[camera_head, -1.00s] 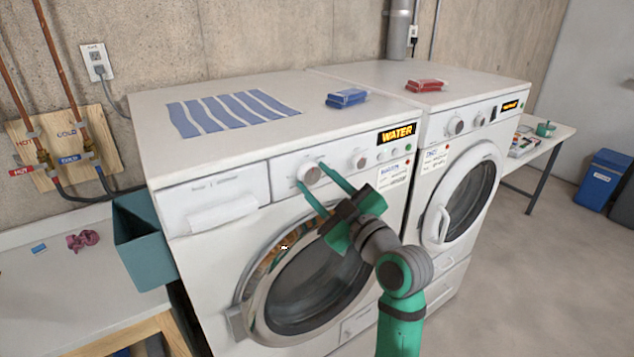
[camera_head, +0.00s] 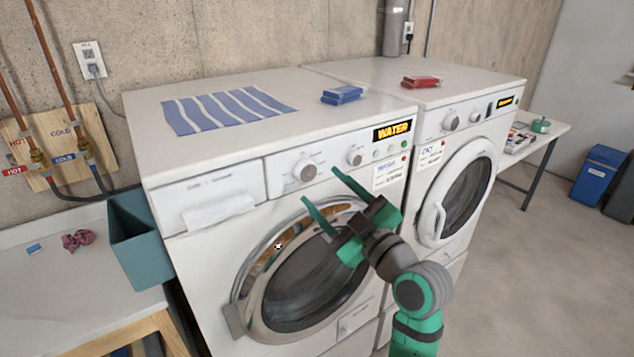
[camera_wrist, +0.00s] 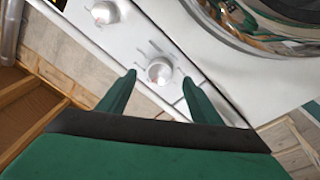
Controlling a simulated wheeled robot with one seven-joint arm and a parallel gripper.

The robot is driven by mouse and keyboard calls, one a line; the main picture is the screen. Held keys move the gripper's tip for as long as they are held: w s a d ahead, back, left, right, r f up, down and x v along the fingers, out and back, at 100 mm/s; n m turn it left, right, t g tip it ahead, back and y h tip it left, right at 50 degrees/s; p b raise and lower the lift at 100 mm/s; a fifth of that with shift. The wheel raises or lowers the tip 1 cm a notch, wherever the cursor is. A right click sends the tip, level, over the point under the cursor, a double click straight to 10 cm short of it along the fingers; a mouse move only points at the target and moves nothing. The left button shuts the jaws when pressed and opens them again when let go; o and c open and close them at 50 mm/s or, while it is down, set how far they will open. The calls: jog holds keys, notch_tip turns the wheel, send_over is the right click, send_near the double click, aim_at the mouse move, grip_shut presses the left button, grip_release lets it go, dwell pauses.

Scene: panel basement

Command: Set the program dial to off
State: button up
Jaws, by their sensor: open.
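The left, larger knob (camera_head: 305,171) on the front panel of the left washer (camera_head: 240,240) looks like the program dial. It is round and pale with a darker face; its pointer and markings are too small to read. In the wrist view the dial (camera_wrist: 158,71) shows just beyond and between the fingertips. My gripper (camera_head: 321,188) is open and empty, with green fingers pointing at the panel. A second, smaller knob (camera_head: 355,156) sits to the right.
The round door (camera_head: 250,275) is below the panel and the detergent drawer (camera_head: 208,195) is left of the dial. A second machine (camera_head: 470,130) stands at the right. A teal bin (camera_head: 140,240) is at the left.

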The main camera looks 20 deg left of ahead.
jog(key=v, duration=0.6)
jog(key=shift+d, duration=0.15)
jog(key=shift+f, duration=0.15)
jog(key=s+d+f+m+t+h, duration=0.25)
jog(key=f+m+h, duration=0.35)
jog(key=f, duration=0.6)
jog(key=s+d+f+m+t+h, duration=0.1)
jog(key=d+f+m+t+h, duration=0.15)
jog(key=f+m, duration=0.75)
jog(key=s+d+f+m+h, duration=0.25)
jog(key=s+f+h, duration=0.35)
jog(key=s+f, duration=0.7)
jog(key=s+d, duration=0.1)
jog(key=s, duration=1)
jog(key=s+d+f+n+g, duration=0.1)
jog(key=s+d, duration=0.1)
jog(key=s, duration=0.9)
jog(key=shift+s+f+g+h, duration=0.3)
jog(key=shift+h, duration=0.15)
